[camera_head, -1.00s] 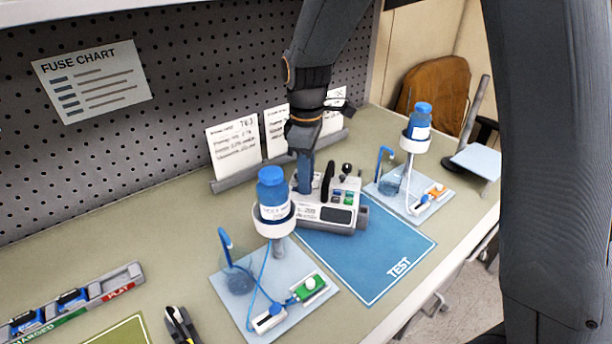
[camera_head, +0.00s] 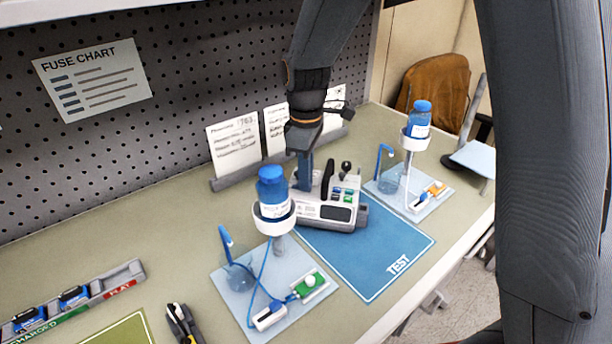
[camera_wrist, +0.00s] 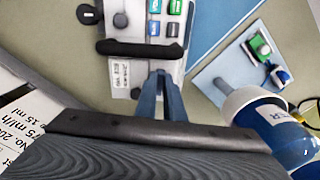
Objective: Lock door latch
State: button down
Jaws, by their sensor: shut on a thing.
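The white infusion pump (camera_head: 322,216) sits on the blue TEST mat (camera_head: 385,262), with coloured buttons, a dark display, a black bar handle and a black knob. My gripper (camera_head: 303,185) points down at the pump's back left side, beside the black handle (camera_head: 327,178). In the wrist view the blue-grey fingers (camera_wrist: 160,82) come together at the edge of the pump (camera_wrist: 128,75), just below its black handle (camera_wrist: 145,47). They are shut on a small part there, seemingly the door latch, mostly hidden between the tips.
A stand with a blue bottle (camera_head: 272,190) is close in front of the pump on the left. Another bottle stand (camera_head: 418,125) is at the right. Note cards (camera_head: 235,145) stand behind. Pliers (camera_head: 182,322) and a battery rack (camera_head: 118,281) lie at the front left.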

jog(key=m+p, duration=0.1)
jog(key=m, duration=0.2)
jog(key=shift+r+m+p, duration=0.1)
jog(key=shift+m+p, duration=0.2)
jog(key=shift+m, duration=0.1)
jog(key=m+p, duration=0.1)
jog(key=m, duration=0.3)
jog(key=shift+m, duration=0.3)
jog(key=m+p, duration=0.1)
jog(key=m, duration=0.3)
jog(key=shift+a+m+p, duration=0.1)
jog(key=shift+m+p, duration=0.2)
jog(key=shift+p, duration=0.05)
jog(key=shift+m+p, duration=0.45)
jog(key=shift+m, duration=1.55)
jog(key=c, duration=1.9)
grip_release()
jog(key=shift+o, duration=0.2)
jog(key=shift+r+b, duration=1.2)
jog(key=shift+r, duration=2.65)
